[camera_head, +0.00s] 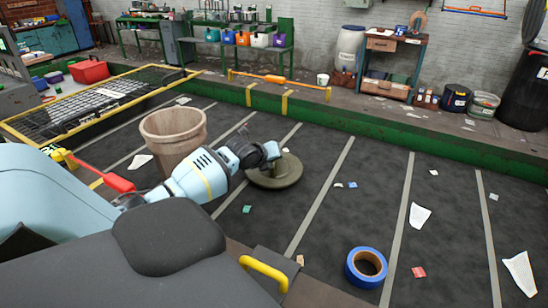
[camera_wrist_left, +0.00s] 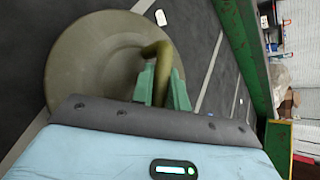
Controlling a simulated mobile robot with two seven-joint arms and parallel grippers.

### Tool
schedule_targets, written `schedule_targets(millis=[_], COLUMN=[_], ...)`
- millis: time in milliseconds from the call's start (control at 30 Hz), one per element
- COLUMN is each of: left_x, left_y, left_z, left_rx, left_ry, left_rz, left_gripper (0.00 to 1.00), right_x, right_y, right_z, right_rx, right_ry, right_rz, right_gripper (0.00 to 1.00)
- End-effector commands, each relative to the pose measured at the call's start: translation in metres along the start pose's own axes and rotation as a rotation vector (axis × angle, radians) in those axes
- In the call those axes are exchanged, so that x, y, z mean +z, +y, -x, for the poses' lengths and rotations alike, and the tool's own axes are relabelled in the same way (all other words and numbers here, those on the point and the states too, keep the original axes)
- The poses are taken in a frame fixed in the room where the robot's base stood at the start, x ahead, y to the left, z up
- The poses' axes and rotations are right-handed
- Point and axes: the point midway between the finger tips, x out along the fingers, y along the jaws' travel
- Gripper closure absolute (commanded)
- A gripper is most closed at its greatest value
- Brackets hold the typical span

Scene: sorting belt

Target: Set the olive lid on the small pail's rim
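The olive lid (camera_head: 274,172) is a round disc with a bar handle, at or just over the dark belt, right of the pail. I cannot tell if it touches the belt. It also fills the upper left of the left wrist view (camera_wrist_left: 85,65). My left gripper (camera_head: 274,151) is at the handle, its green fingers (camera_wrist_left: 163,85) on either side of it and apparently closed on it. The small pail (camera_head: 172,140) is beige-brown, upright and open-topped on the belt, partly behind my left arm. My right gripper is not in view.
Scraps of paper and a blue tape roll (camera_head: 366,267) lie on the belt to the right. A green side rail (camera_head: 375,128) runs along the belt's far edge. A yellow-framed grate (camera_head: 95,100) is at the left. The belt between lid and pail is partly covered by my arm.

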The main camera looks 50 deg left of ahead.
Motion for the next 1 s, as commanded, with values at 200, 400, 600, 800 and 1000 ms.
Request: schedule_targets(millis=[200, 400, 600, 800, 1000], left_x=[0.000, 0.000, 0.004, 0.005, 0.004], left_y=[0.000, 0.000, -0.002, -0.002, -0.002], left_z=[0.000, 0.000, 0.011, 0.043, 0.076], left_rx=[0.001, 0.001, -0.001, -0.001, 0.000], left_ry=[0.000, 0.000, -0.002, -0.003, -0.003], left_rz=[0.000, 0.000, -0.002, -0.005, -0.005], left_gripper=[0.63, 0.63, 0.63, 0.63, 0.63], right_x=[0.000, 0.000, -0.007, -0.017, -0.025], right_y=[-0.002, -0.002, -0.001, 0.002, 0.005], right_z=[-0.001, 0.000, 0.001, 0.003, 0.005], right_rx=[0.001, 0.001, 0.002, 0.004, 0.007], right_ry=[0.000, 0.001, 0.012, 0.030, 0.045], right_rz=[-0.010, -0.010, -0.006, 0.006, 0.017], right_gripper=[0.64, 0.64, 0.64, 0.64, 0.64])
